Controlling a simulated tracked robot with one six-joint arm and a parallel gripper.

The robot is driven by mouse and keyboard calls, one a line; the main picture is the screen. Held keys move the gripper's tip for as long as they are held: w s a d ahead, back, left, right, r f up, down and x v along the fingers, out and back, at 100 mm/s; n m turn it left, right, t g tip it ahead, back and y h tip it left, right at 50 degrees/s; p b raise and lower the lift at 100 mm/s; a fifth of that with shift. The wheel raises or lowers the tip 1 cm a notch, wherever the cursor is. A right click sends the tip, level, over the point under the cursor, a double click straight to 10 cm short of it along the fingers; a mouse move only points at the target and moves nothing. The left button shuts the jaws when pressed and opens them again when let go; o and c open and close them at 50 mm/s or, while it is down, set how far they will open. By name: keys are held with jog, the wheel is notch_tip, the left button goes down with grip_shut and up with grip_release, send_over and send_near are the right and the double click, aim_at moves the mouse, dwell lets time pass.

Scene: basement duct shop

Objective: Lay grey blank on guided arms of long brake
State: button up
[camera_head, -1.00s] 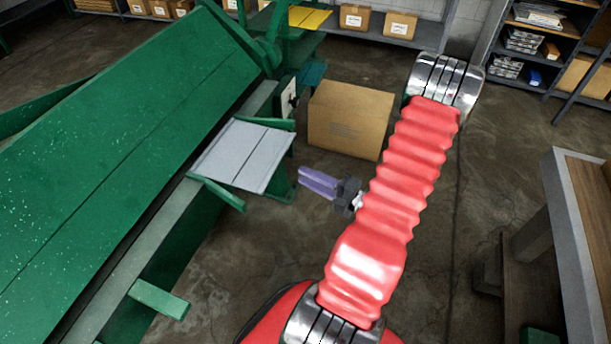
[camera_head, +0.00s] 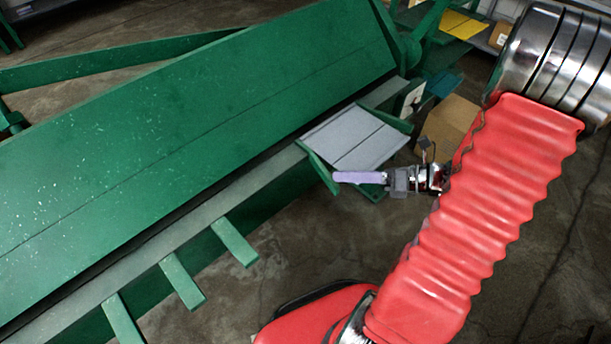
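The grey blank (camera_head: 352,137), a flat sheet with a dark line across it, lies at the front edge of the long green brake (camera_head: 200,130). Green guided arms flank it: one at its left side (camera_head: 321,172) and one at its right side (camera_head: 392,122). My gripper (camera_head: 345,177), with purple fingers, is beside the blank's near edge and points left. The fingers overlap in this view, so their gap is hidden. I cannot tell whether they touch the blank.
Several bare green arms (camera_head: 235,241) stick out from the brake's front further left. A cardboard box (camera_head: 447,125) stands on the floor behind my gripper. A yellow sheet (camera_head: 460,25) lies on a green stand at the back. The floor in front of the brake is clear.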

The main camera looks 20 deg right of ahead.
jog(key=s+a+r+n+g+h, duration=0.2)
jog(key=s+a+r+n+g, duration=0.15)
jog(key=a+n, duration=0.4)
jog(key=s+a+r+n+g+h, duration=0.2)
jog(key=a+n+g, duration=0.3)
jog(key=n, duration=0.5)
notch_tip(320, 180, up, 11)
jog(key=s+a+n+t+h, duration=0.2)
jog(key=n+t+h, duration=0.2)
jog(key=n, duration=1.3)
jog(key=h, duration=0.3)
jog(key=shift+s+a+f+n, duration=0.15)
jog(key=shift+a+f+n, duration=0.05)
jog(key=shift+a+n, duration=0.15)
jog(key=shift+d+t, duration=0.15)
jog(key=shift+t, duration=0.1)
